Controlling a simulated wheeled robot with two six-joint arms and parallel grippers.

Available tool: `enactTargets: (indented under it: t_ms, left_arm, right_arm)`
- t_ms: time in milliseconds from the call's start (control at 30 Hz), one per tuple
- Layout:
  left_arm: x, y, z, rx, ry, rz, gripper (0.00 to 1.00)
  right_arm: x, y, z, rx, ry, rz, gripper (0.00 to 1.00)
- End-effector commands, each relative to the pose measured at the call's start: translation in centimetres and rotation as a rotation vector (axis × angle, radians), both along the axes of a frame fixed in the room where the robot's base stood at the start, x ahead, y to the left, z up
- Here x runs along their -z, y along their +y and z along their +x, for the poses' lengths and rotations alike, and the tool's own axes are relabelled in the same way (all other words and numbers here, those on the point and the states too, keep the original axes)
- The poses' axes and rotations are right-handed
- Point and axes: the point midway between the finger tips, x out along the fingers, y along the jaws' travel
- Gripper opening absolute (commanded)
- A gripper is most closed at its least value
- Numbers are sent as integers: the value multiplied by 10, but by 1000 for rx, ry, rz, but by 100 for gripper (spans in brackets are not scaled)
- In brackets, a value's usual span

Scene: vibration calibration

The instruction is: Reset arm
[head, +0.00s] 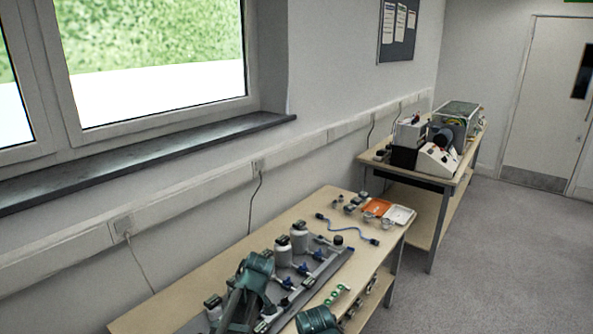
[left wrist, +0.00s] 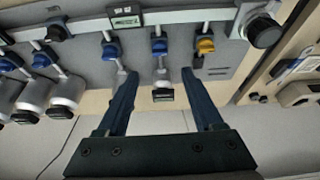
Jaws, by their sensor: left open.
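My left gripper (left wrist: 158,74) is open in the left wrist view. Its two dark blue fingers are spread, with nothing gripped between them. A blue-handled valve (left wrist: 159,47) on a metal stem shows between and beyond the fingertips, with a small dark box (left wrist: 162,94) below it. I cannot tell whether the fingers touch either. In the head view, dark green arm links of mine (head: 255,278) reach over the near part of the bench and hide some of the rig. The left fingertips are not clear there.
The wooden bench (head: 307,214) carries a grey rig plate with white bottles (head: 299,238) and blue valves. A blue cable (head: 345,230) and an orange booklet (head: 377,207) lie at its far end. A second bench (head: 411,171) with machines stands behind. Floor is free at right.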

Motion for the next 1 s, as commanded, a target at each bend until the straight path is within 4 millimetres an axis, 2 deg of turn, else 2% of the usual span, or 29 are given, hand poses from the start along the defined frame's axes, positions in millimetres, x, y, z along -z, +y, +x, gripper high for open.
enactTargets:
  t_ms: [33, 733, 800, 1000]
  left_arm:
    - [13, 2, 2, -1, 0, 0, 68]
    - [104, 33, 25, -1, -1, -1, 68]
    - [95, 33, 21, 71, -2, -1, 68]
    - [95, 34, 21, 263, -1, -1, 68]
  right_arm:
    - [13, 0, 0, 0, 0, 0, 100]
    - [104, 0, 0, -1, 0, 0, 100]
    - [95, 0, 0, -1, 0, 0, 100]
    - [95, 0, 0, -1, 0, 0, 100]
